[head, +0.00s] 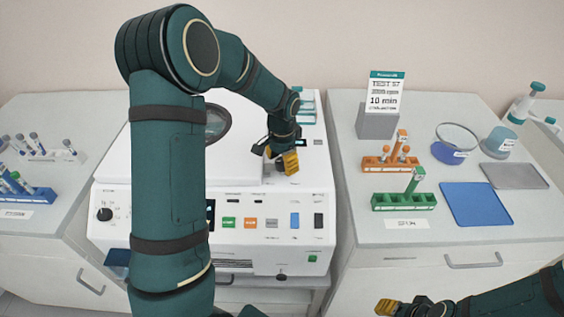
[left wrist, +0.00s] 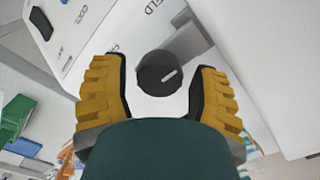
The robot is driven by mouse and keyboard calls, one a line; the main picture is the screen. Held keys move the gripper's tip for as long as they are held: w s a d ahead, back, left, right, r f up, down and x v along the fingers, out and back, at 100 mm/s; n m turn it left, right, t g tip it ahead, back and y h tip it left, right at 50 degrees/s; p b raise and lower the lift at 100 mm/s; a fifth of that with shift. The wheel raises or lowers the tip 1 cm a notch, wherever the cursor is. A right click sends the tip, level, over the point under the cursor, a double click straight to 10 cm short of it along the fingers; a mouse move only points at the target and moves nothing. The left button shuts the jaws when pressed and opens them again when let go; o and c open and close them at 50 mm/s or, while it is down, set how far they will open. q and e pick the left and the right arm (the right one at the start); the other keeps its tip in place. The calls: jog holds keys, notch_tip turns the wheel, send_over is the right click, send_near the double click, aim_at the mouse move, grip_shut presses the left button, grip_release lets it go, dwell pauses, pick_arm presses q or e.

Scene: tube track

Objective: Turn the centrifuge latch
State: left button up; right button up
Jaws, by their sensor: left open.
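The centrifuge (head: 270,205) is a white box with a lid, in the middle of the head view. In the left wrist view a round black knob (left wrist: 158,72) with a white mark on it, which looks like the latch, sits on the white surface. My left gripper (head: 284,162) is open above the right part of the centrifuge top. In the left wrist view its yellow fingers (left wrist: 160,85) stand on both sides of the knob, with gaps. The gripper hides the knob in the head view. My right gripper (head: 385,307) shows at the bottom edge; its jaw opening is unclear.
The front panel has a black dial (head: 104,214) and coloured buttons. On the right bench stand an orange rack (head: 376,163), a green rack (head: 390,202), a timer sign (head: 384,95) and a blue mat (head: 475,204). A blue tube rack (head: 35,196) stands on the left bench.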

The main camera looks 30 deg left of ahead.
aim_at(282, 162)
pick_arm(q)
notch_tip(282, 162, up, 12)
jog(key=shift+f, duration=0.25)
jog(key=shift+s, duration=0.1)
dwell(0.5)
